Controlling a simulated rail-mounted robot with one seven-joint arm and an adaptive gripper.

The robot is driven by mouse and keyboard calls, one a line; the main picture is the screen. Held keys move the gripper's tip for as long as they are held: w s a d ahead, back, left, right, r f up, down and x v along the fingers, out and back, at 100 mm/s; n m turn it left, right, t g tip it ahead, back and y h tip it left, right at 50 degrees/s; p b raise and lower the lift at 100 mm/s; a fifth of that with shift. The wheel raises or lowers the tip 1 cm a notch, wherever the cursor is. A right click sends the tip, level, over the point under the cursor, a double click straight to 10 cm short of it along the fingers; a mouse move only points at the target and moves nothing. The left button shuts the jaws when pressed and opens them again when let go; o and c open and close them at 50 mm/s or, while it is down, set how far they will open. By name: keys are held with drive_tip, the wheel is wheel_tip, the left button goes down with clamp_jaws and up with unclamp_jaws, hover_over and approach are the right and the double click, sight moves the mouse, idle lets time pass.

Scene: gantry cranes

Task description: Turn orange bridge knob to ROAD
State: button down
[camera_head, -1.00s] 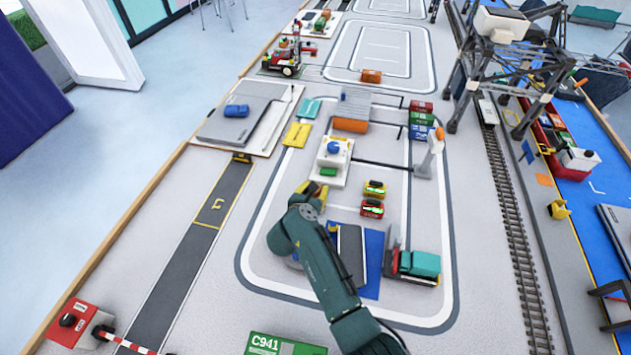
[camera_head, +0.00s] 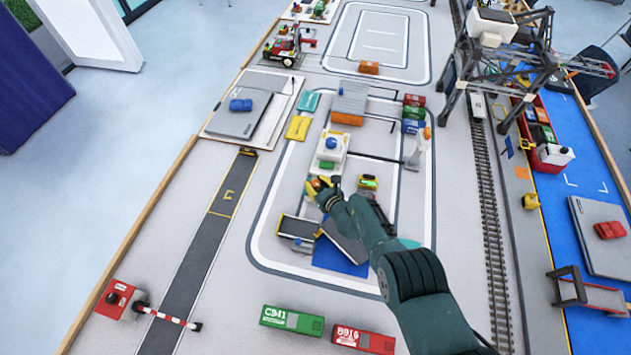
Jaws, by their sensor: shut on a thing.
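My gripper (camera_head: 321,190) is a dark green arm end with yellow fingers, shut at a small orange knob (camera_head: 314,184) just below the white box with a blue dome. The fingers cover most of the knob, so its pointer and any ROAD label cannot be read. The grey bridge deck (camera_head: 345,241) lies diagonally over the blue water patch (camera_head: 335,260). A dark road ramp (camera_head: 298,228) stands to its left, and the deck's far end is partly behind my arm.
The white box (camera_head: 332,148) stands just above my gripper. Green (camera_head: 292,319) and red (camera_head: 364,340) containers lie in front. The dark road lane (camera_head: 203,245) on the left is mostly clear.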

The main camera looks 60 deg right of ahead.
drive_tip(key=n+t+y+b, duration=0.1)
drive_tip(key=n+y+b, duration=0.1)
drive_tip(key=f+n+t+y+b, duration=0.1)
drive_tip(key=n+y+b, duration=0.1)
drive_tip(key=b, duration=0.1)
drive_tip(key=shift+d+y, duration=0.1)
drive_tip(key=shift+y, duration=0.2)
drive_tip(key=n+y+b, duration=0.1)
drive_tip(key=n+b, duration=0.1)
drive_tip(key=b, duration=0.1)
drive_tip(key=shift+r+t+y, duration=0.1)
drive_tip(key=shift+t+y, duration=0.2)
drive_tip(key=shift+y, duration=0.1)
drive_tip(key=shift+r+n+y+b, duration=0.1)
drive_tip(key=shift+n+y+b, duration=0.2)
drive_tip(key=shift+b, duration=0.05)
drive_tip(key=shift+r, duration=0.1)
drive_tip(key=c, duration=0.7)
unclamp_jaws()
drive_tip(key=shift+w+r, duration=0.1)
drive_tip(key=shift+o, duration=0.2)
